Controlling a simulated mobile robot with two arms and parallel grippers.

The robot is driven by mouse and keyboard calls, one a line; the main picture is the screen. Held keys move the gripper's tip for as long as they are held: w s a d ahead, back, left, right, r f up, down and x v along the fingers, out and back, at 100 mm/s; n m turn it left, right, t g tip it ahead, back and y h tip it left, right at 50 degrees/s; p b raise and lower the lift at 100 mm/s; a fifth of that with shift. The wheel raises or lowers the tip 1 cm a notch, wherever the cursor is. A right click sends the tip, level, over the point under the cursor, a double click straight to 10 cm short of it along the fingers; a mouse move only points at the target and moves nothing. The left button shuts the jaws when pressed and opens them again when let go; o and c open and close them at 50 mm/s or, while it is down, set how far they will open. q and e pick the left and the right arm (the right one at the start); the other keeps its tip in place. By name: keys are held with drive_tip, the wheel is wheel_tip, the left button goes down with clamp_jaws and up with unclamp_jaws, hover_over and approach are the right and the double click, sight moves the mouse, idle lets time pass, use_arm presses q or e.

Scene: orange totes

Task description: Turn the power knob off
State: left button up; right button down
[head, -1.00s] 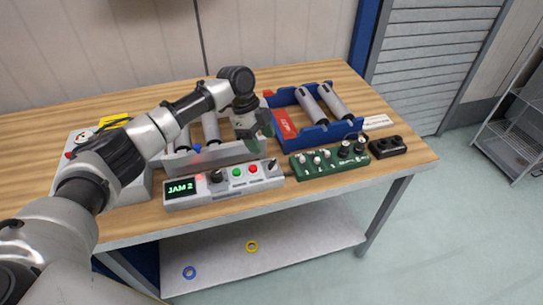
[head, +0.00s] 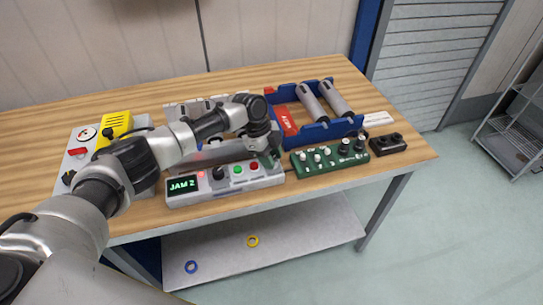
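A light grey control box (head: 222,186) sits at the table's front edge, with a green "JAM 2" display (head: 183,185), a black knob (head: 218,173), a green button (head: 237,170) and a red button (head: 254,167). I cannot read which knob is the power knob. Another black knob (head: 68,178) is on the grey box at left. My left gripper (head: 272,160) points down at the right end of the control box, right of the red button. It hides the small control there. Whether its fingers are open or touching anything is unclear. My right gripper is not in view.
A green box (head: 330,165) with several knobs and a black box (head: 388,144) stand to the right. A blue tray (head: 318,133) with grey cylinders is behind. A grey box (head: 82,150) with a yellow part (head: 116,126) is at left. My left arm crosses the grey tray.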

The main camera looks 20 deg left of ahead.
use_arm(q)
drive_tip(key=c, duration=0.3)
drive_tip(key=shift+c, duration=0.2)
drive_tip(key=n+p, duration=0.1)
drive_tip(key=n+t+p, duration=0.1)
drive_tip(key=n, duration=0.1)
drive_tip(key=n+p, duration=0.1)
drive_tip(key=p, duration=0.1)
drive_tip(key=shift+s+r+n+t, duration=0.15)
drive_tip(key=shift+r+n+t, duration=0.15)
drive_tip(key=shift+t, duration=0.1)
drive_tip(key=n+p, duration=0.2)
drive_tip(key=n+t+p, duration=0.1)
drive_tip(key=n+p, duration=0.1)
drive_tip(key=shift+d+n+t+y, duration=0.1)
drive_tip(key=shift+n+t+y, duration=0.2)
drive_tip(key=n+t+y+p, duration=0.1)
drive_tip(key=n+p, duration=0.3)
drive_tip(key=shift+n, duration=0.3)
drive_tip(key=n+y+p, duration=0.1)
drive_tip(key=n+p, duration=0.1)
drive_tip(key=shift+d+n+t, duration=0.1)
drive_tip(key=shift+n+t, duration=0.3)
drive_tip(key=shift+f+n+y+p, duration=0.15)
drive_tip(key=shift+n+y+p, duration=0.35)
drive_tip(key=shift+n, duration=0.2)
